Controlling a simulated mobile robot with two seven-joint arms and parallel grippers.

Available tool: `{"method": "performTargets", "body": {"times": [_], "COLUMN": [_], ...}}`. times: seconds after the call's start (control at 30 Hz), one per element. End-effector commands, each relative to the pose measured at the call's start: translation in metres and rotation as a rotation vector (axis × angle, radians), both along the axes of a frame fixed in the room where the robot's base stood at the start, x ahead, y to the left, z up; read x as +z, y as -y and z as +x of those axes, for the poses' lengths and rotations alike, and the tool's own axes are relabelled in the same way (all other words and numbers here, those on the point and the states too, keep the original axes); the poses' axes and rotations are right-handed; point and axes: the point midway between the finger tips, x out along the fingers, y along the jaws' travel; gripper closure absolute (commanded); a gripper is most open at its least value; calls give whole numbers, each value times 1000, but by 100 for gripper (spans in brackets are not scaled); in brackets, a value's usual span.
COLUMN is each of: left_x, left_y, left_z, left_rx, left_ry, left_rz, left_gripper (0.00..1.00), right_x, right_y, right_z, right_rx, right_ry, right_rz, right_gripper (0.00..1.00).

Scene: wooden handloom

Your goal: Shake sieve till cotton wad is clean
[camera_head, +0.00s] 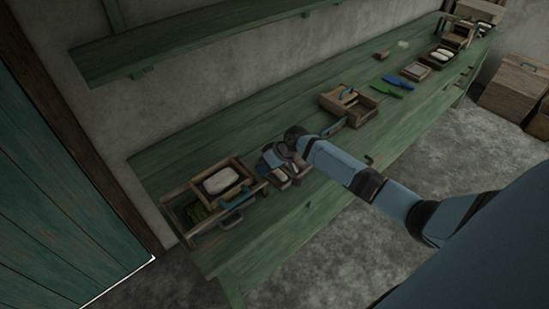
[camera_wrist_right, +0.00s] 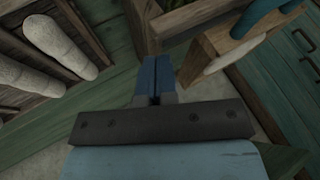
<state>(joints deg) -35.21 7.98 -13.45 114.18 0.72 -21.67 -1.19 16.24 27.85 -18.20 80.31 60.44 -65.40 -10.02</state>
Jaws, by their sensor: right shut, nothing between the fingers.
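A pale cotton wad (camera_head: 221,181) lies in a wooden-framed sieve (camera_head: 246,170), set over a larger wooden tray (camera_head: 166,207) at the left end of the green bench. A blue-grey handle (camera_head: 232,201) shows at its front right. My right gripper (camera_head: 272,158) is over the bench, just right of the sieve, apart from the wad. In the right wrist view its fingers (camera_wrist_right: 154,80) are closed together with nothing between them. I cannot tell whether dirt is on the wad. My left gripper is not in view.
Small wooden pieces (camera_head: 281,176) lie under my right gripper. A wooden box (camera_head: 349,104) stands farther right on the green bench (camera_head: 300,215), then green and blue tools (camera_head: 397,82). In the right wrist view, pale rolls (camera_wrist_right: 45,35) lie at left and a wooden frame (camera_wrist_right: 215,42) at right.

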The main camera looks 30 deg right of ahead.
Motion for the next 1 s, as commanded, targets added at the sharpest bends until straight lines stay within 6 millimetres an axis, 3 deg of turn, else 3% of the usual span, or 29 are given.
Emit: {"method": "performTargets", "body": {"times": [0.2,0.7,1.0], "left_x": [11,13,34], "left_y": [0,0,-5], "left_z": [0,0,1], "left_rx": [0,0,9], "left_ry": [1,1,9], "left_rz": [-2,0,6], "left_gripper": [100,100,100], "right_x": [2,2,5], "right_y": [-24,-31,-82], "right_z": [-4,-5,-12], "right_rx": [0,1,2], "right_ry": [0,1,-1], "right_rz": [1,0,1], "right_gripper": [100,100,100]}}
